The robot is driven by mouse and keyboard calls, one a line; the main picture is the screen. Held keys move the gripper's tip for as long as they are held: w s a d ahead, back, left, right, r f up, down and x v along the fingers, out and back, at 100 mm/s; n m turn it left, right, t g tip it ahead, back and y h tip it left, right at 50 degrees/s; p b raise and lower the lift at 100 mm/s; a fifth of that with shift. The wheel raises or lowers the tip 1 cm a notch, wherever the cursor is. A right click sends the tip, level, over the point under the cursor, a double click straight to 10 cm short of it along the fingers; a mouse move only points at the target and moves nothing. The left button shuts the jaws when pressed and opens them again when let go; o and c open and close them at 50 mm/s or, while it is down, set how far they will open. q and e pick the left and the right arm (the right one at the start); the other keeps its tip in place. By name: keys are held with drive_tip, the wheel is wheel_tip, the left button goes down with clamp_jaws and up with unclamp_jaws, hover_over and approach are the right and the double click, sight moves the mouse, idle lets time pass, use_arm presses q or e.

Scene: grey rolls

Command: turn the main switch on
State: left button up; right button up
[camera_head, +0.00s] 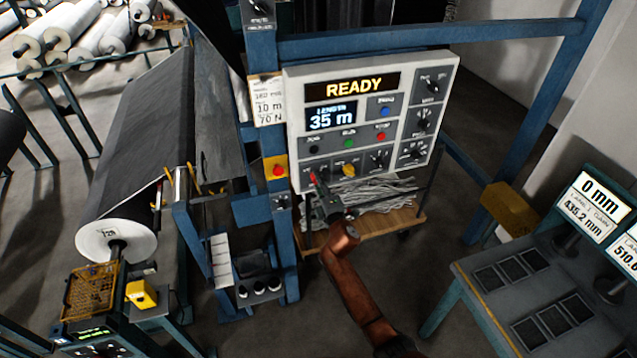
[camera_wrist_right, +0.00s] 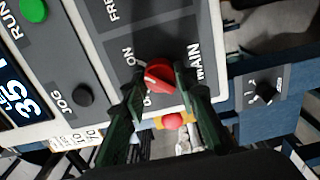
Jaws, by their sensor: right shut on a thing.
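The control panel (camera_head: 295,95) stands in the middle of the head view, with a lit READY sign and a display reading 35 m. The red main switch knob (camera_head: 313,177) is at its lower left corner. In the right wrist view the knob (camera_wrist_right: 157,72) sits beside the labels ON and MAIN; another label is partly hidden by a finger. My right gripper (camera_wrist_right: 156,88) has one finger on each side of the knob and is shut on it. In the head view the gripper (camera_head: 322,194) covers part of the panel's lower edge. My left gripper is not in view.
A red button on a yellow box (camera_head: 277,168) is mounted on the blue post just left of the panel. Several other knobs and buttons are close by on the panel. A cart with grey strips (camera_head: 380,193) stands below. A bench (camera_head: 535,290) is at the right.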

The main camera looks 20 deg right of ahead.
drive_tip(key=o, duration=1.2)
drive_tip(key=shift+c, duration=0.2)
drive_tip(key=s, duration=1.2)
drive_tip(key=shift+d, duration=0.25)
